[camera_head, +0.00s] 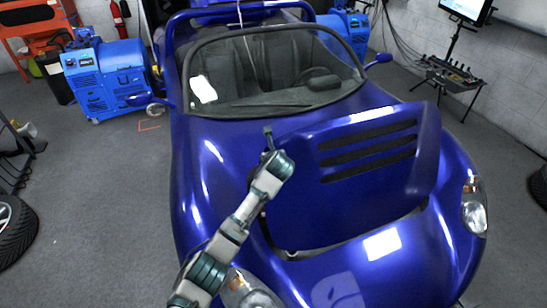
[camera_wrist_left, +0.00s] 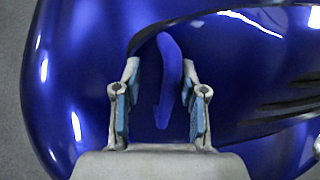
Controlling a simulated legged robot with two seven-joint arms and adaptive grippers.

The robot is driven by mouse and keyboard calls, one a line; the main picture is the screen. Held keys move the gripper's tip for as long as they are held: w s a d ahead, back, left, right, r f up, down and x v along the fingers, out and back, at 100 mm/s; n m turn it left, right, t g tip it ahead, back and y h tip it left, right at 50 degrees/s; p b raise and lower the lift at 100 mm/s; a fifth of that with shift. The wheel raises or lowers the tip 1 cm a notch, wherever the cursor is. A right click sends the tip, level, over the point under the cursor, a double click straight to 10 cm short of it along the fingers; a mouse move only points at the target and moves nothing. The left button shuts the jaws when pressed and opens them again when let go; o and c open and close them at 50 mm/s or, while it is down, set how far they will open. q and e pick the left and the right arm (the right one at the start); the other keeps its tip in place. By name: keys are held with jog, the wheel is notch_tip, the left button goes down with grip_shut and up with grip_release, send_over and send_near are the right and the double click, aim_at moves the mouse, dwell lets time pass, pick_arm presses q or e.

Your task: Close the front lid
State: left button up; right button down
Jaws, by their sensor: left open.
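The front lid (camera_head: 365,170) is a glossy blue panel with dark slats, raised at a tilt over the opening at the front of the blue car (camera_head: 205,190). My left gripper (camera_head: 268,135) is at the lid's left side, above the hood near the windshield. In the left wrist view the left gripper (camera_wrist_left: 160,68) is open, its two fingers apart over blue bodywork. A lighter blue curved strip (camera_wrist_left: 170,80) shows between the fingers; whether they touch it I cannot tell. My right gripper is not in view.
A blue machine (camera_head: 105,80) stands left of the car, and another (camera_head: 350,28) is behind it. A screen stand (camera_head: 450,65) with cables is at the right. A tire (camera_head: 15,230) lies at the left edge.

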pick_arm(q)
jog(key=shift+v, duration=2.3)
jog(key=shift+d, duration=0.15)
